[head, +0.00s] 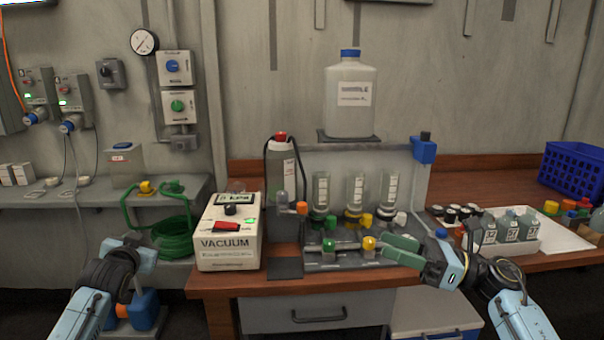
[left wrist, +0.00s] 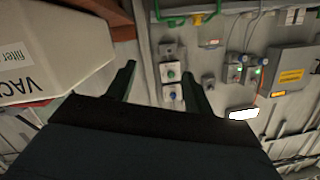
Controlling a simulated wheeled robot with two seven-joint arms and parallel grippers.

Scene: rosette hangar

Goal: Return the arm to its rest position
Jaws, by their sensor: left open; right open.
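My left arm comes in at the lower left of the head view, with its gripper (head: 134,240) raised in front of the wall shelf, left of the vacuum box. In the left wrist view the two dark fingers of this gripper (left wrist: 158,70) stand apart with nothing between them. My right arm reaches in from the lower right of the head view. Its green-fingered gripper (head: 386,246) is close beside the yellow knob (head: 369,243) at the front of the bench rig. The gap between its fingers is small in view, and I cannot tell whether they touch the knob.
The vacuum box (head: 230,240) stands at the bench's left end, near my left gripper. A green hose coil (head: 174,237) hangs below the shelf (head: 90,198). Right of the rig stand a white tray of bottles (head: 525,245) and a blue crate (head: 574,169).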

